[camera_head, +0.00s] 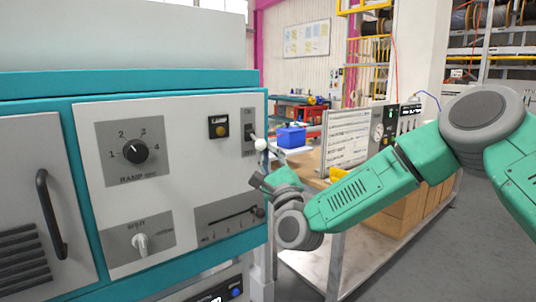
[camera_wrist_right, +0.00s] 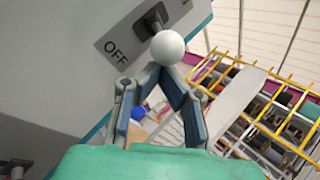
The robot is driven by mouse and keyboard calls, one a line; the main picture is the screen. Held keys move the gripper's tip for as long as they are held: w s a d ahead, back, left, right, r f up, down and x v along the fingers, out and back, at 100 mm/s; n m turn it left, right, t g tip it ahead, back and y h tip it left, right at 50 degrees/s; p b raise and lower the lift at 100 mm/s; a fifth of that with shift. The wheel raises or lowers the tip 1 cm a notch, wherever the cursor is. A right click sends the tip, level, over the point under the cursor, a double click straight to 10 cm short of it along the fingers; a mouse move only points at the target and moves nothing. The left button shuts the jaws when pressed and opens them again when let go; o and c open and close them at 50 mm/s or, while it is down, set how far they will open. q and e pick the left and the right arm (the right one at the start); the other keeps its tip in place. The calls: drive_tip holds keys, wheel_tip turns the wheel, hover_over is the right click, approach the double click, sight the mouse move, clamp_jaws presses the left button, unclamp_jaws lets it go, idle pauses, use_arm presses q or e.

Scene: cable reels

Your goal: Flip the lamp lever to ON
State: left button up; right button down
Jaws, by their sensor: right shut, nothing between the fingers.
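The lamp lever (camera_head: 260,144) is a short stick with a white ball at its end, at the right edge of the grey control panel. It slopes outward and down, its ball level with the lower label. In the right wrist view the white ball (camera_wrist_right: 168,47) is close ahead, and OFF is printed beside the lever's dark slot. My right gripper (camera_head: 257,180) is just below the ball, shut and empty. Its fingertips (camera_wrist_right: 160,72) come together just under the ball in the wrist view; I cannot tell whether they touch it. My left gripper is not in view.
The panel also has a ramp knob (camera_head: 135,151), a square amber button (camera_head: 219,128), a lower white knob (camera_head: 140,243) and a slider (camera_head: 230,217). A dark door handle (camera_head: 50,213) sticks out at left. A workbench with a blue bin (camera_head: 291,137) stands behind.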

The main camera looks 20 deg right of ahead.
drive_tip(key=shift+s+r+g+p, duration=0.15)
drive_tip(key=shift+r+g+p, duration=0.15)
drive_tip(key=shift+p, duration=0.35)
drive_tip(key=r+n+g+p, duration=0.1)
drive_tip(key=g+p, duration=0.1)
drive_tip(key=p, duration=0.2)
drive_tip(key=r+n+g+p, duration=0.1)
drive_tip(key=g+p, duration=0.1)
drive_tip(key=p, duration=0.2)
drive_tip(key=s+r+g+p, duration=0.1)
drive_tip(key=g+p, duration=0.1)
drive_tip(key=p, duration=0.2)
drive_tip(key=shift+s+d+r+n+g, duration=0.1)
drive_tip(key=shift+d+n+g, duration=0.1)
drive_tip(key=shift+n+g, duration=0.15)
idle(0.5)
